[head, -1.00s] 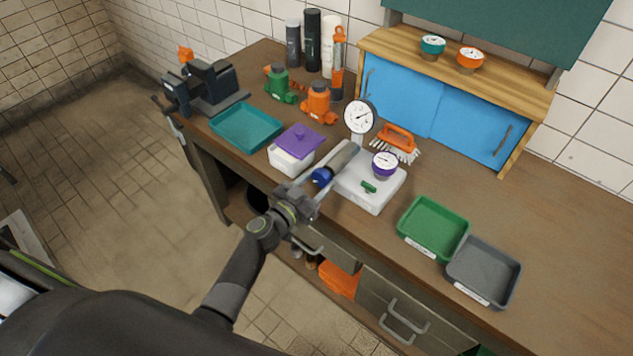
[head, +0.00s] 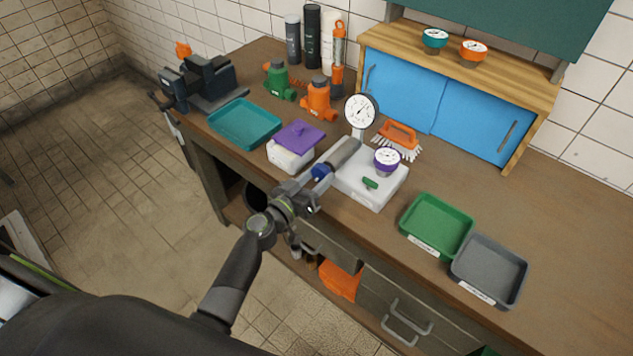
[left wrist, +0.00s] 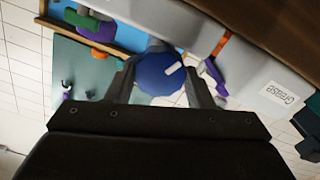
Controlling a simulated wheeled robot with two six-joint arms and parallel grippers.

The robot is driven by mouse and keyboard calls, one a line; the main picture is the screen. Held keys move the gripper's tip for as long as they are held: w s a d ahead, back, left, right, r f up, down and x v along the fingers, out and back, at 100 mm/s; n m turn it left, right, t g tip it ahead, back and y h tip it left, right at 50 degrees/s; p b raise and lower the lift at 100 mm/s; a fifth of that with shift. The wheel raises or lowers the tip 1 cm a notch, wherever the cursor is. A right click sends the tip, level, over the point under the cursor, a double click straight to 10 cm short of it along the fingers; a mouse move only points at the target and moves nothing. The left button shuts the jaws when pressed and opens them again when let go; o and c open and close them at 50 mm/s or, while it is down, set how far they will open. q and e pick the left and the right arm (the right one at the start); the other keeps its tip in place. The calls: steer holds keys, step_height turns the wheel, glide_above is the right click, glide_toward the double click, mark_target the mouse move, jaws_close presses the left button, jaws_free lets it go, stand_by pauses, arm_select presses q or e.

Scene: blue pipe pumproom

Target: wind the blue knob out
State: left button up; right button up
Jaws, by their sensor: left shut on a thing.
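The blue knob (head: 321,171) sits on the near end of a grey cylinder (head: 343,152) at the left side of a white base block (head: 373,189). In the left wrist view the blue knob (left wrist: 160,76) shows its round face with a white mark, pointing to the upper right. My left gripper (head: 316,181) reaches it from the front of the bench and is shut on it. In the left wrist view the fingers (left wrist: 163,82) stand on either side of the knob. My right gripper is not in view.
A dial gauge (head: 360,112) and a purple-rimmed gauge (head: 387,160) stand close by the knob. A purple-lidded white box (head: 293,157) is just left. Green (head: 436,225) and grey (head: 488,270) trays lie to the right.

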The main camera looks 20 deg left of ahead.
arm_select(q)
steer(key=n+b, duration=0.1)
steer(key=n, duration=0.3)
steer(key=shift+f+n, duration=0.1)
steer(key=shift+n, duration=0.2)
steer(key=n+b, duration=0.1)
steer(key=n, duration=0.3)
steer(key=shift+n, duration=0.3)
steer(key=n, duration=0.4)
steer(key=shift+n, duration=0.3)
steer(key=n, duration=0.5)
steer(key=n+p, duration=0.1)
steer(key=n, duration=0.5)
steer(key=n+p, duration=0.2)
steer(key=n, duration=0.3)
steer(key=n+p, duration=0.1)
steer(key=n, duration=0.4)
steer(key=shift+n, duration=0.4)
steer(key=n+p, duration=0.2)
steer(key=n, duration=0.3)
steer(key=shift+s, duration=0.1)
steer(key=shift+f+n, duration=0.1)
steer(key=shift+n, duration=0.2)
